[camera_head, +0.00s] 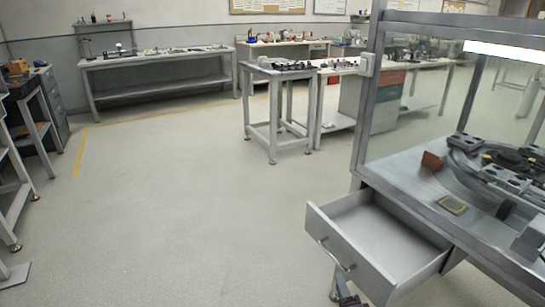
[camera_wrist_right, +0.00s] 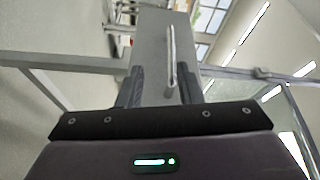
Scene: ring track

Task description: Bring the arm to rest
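An open grey metal drawer (camera_head: 385,238) juts out from under the workbench at the lower right of the head view. Its inside looks empty. A bar handle (camera_head: 335,256) is on its front. My right gripper (camera_head: 348,293) shows only in part at the bottom edge, just below the handle. In the right wrist view the two dark fingers of my right gripper (camera_wrist_right: 161,88) are apart, with the handle (camera_wrist_right: 170,58) in line with the gap between them. The gripper is open; I cannot tell whether it touches the handle. My left gripper is in neither view.
The glass-sided workbench (camera_head: 395,172) carries a ring track (camera_head: 480,165), a reddish-brown block (camera_head: 432,160) and a small yellowish frame (camera_head: 452,205). A small table (camera_head: 270,130) and long benches (camera_head: 160,62) stand farther back. The floor at centre and left is clear.

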